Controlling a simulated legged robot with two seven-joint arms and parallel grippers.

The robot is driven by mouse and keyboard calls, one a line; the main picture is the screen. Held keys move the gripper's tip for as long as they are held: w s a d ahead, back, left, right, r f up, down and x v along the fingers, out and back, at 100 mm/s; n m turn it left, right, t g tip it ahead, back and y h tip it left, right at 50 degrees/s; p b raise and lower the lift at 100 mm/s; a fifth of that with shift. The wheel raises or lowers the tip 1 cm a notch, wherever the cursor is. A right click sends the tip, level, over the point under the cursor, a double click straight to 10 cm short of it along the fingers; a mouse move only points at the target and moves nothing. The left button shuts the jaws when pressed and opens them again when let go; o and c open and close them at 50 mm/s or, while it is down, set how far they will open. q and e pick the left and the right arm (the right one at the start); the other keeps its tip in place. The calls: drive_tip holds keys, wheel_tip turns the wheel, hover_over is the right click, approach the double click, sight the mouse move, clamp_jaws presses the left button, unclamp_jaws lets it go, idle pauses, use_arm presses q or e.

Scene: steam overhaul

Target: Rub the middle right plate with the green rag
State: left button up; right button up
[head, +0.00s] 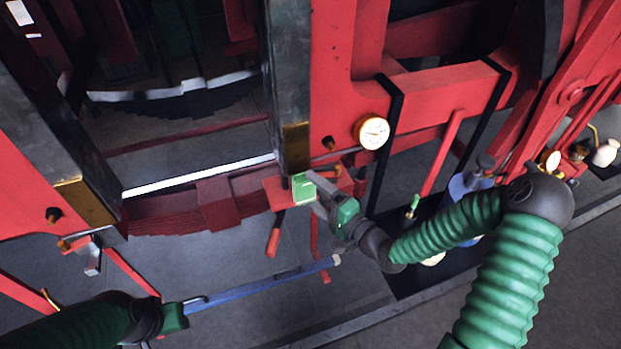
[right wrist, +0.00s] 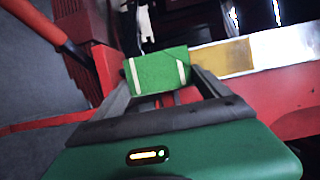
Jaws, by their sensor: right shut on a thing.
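My right gripper (head: 316,190) is shut on the green rag (head: 303,188), a small folded pad. In the right wrist view the rag (right wrist: 158,72) sits between the fingertips, with a pale finger edge on each side. The middle right plate (head: 295,146) is a brass-coloured band low on a dark upright post. The rag is just below the plate in the head view, and beside its left end (right wrist: 226,60) in the right wrist view. I cannot tell if they touch. My left gripper (head: 178,316) is at the lower left, beside a long blue bar (head: 260,287); its jaws are unclear.
Another brass plate (head: 85,202) is on the left post. A round gauge (head: 372,132) hangs on the red frame right of the near post. A red lever (head: 274,234) hangs below the rag. A blue bottle (head: 468,184) stands behind my right arm.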

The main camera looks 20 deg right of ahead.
drive_tip(key=s, duration=0.3)
drive_tip(key=shift+s+d+r, duration=0.25)
drive_tip(key=shift+r, duration=0.15)
use_arm(q)
drive_tip(key=shift+s+d+r, duration=0.2)
drive_tip(key=shift+s+r, duration=0.15)
drive_tip(key=shift+r, duration=0.1)
use_arm(e)
drive_tip(key=shift+w, duration=0.1)
use_arm(q)
drive_tip(key=shift+w, duration=0.15)
use_arm(e)
drive_tip(key=shift+w+f, duration=0.1)
drive_tip(key=shift+s, duration=0.2)
use_arm(q)
drive_tip(key=shift+a+r+p, duration=0.1)
drive_tip(key=shift+p, duration=0.25)
use_arm(e)
drive_tip(key=s, duration=0.2)
drive_tip(key=shift+s, duration=0.35)
drive_tip(key=shift+w, duration=0.25)
